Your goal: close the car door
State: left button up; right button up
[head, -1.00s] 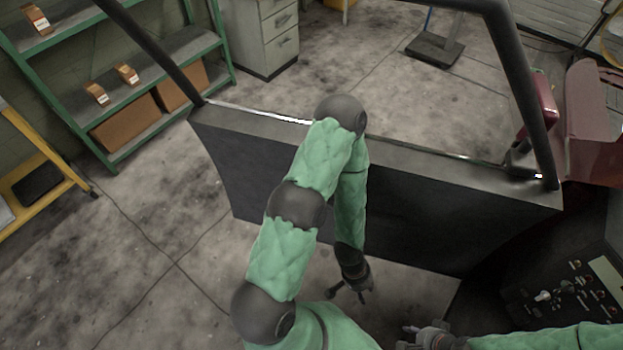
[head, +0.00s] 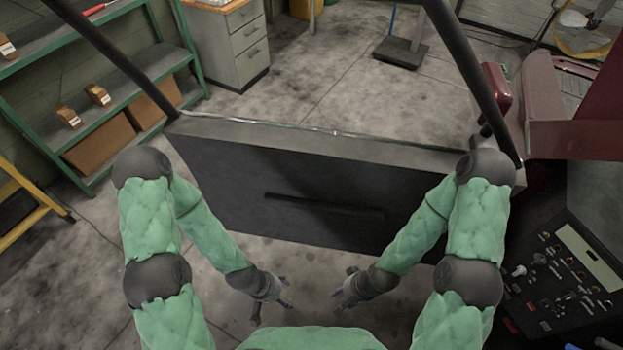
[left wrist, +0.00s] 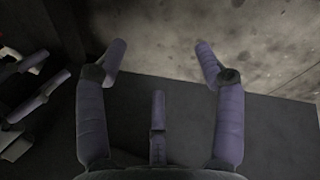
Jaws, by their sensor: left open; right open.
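The car door (head: 240,180) stands open across the middle of the head view, its dark inner panel facing me. A dark bar-shaped handle (head: 325,205) runs along that panel, and an empty window frame rises above it. The red car body (head: 545,105) is at the right. My left gripper (head: 270,308) is open and empty, low in front of the panel. Its spread fingers show in the left wrist view (left wrist: 160,52), with nothing between them. My right gripper (head: 340,292) is open and empty, a little to the right of the left one. Neither visibly touches the door.
A green shelf (head: 125,140) with boxes stands at the left, and a grey drawer cabinet (head: 240,50) is beyond the door. A red mirror (head: 496,92) sits by the window frame. A dark case of tools (head: 560,275) is at lower right. Bare floor lies at lower left.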

aim_at(334, 189)
jog(key=i+j+z, duration=0.15)
jog(key=j+z, duration=0.25)
jog(key=j, duration=0.45)
jog(key=j+z, duration=0.4)
jog(key=j, duration=0.5)
jog(key=j+z, duration=0.4)
jog(key=j, duration=0.5)
jog(key=i+j+z, duration=0.1)
jog(key=j+z, duration=0.2)
jog(key=z, duration=0.15)
jog(key=j+z, duration=0.4)
jog(key=i+l, duration=0.05)
jog(key=l, duration=0.05)
